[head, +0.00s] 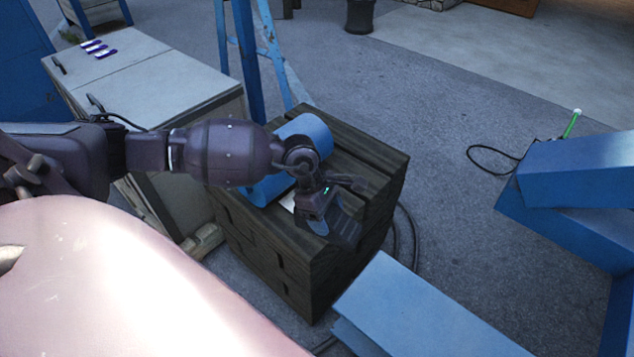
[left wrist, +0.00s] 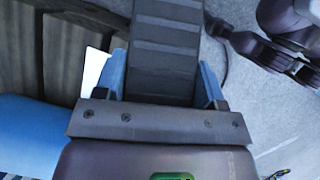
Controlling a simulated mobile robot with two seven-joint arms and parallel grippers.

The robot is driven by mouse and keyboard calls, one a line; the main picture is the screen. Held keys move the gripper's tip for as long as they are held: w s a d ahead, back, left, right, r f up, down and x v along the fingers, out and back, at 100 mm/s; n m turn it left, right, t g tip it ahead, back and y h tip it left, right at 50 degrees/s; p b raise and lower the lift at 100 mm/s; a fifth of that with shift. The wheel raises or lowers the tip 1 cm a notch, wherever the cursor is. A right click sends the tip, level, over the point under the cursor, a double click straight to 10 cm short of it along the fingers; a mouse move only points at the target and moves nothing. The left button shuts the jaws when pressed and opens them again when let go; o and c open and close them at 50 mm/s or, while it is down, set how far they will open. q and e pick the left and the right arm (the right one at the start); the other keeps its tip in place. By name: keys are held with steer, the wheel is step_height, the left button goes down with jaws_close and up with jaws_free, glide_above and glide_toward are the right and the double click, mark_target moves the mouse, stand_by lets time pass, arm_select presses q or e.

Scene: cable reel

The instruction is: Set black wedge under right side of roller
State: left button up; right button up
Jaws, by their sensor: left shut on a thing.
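My left gripper (head: 335,215) is over the top of a dark wooden block stack and is shut on the black wedge (head: 345,232). In the left wrist view the ribbed black wedge (left wrist: 165,50) sits between the two blue-tipped fingers of the left gripper (left wrist: 167,85). A blue rounded part (head: 308,130) lies on the stack behind my wrist; it also shows at the left wrist view's left edge (left wrist: 35,135). I cannot tell whether it belongs to the roller. A dark jointed part at the wrist view's upper right may be my right arm; its jaws are unclear.
The wooden stack (head: 265,245) carries a small white piece (head: 288,202). A grey cabinet (head: 150,75) stands at left. Blue beams (head: 420,315) lie at lower right, with another blue frame (head: 575,170) at right. A black cable (head: 485,160) loops on the open floor.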

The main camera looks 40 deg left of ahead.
arm_select(q)
steer(key=n, duration=0.1)
steer(key=w+a+n+t, duration=0.1)
steer(key=n, duration=0.2)
steer(key=shift+w+a+f+t+y+b, duration=0.15)
steer(key=shift+f+t+y+b, duration=0.15)
steer(key=shift+f+b, duration=0.1)
steer(key=w+a+f+n+g+y+b, duration=0.1)
steer(key=w+a+n+y, duration=0.3)
steer(key=n, duration=1)
steer(key=w+a+f+n+g+y+b, duration=0.1)
steer(key=w+a+f+n+y+b, duration=0.2)
steer(key=n, duration=1.2)
steer(key=w+a+y+b, duration=0.1)
steer(key=a, duration=0.1)
steer(key=shift+w+a+f+y, duration=0.25)
steer(key=shift+w+a+y, duration=0.05)
arm_select(e)
steer(key=shift+g, duration=0.5)
steer(key=f, duration=0.5)
steer(key=shift+s+a+f, duration=0.15)
steer(key=shift+s+f, duration=0.05)
steer(key=shift+f, duration=0.1)
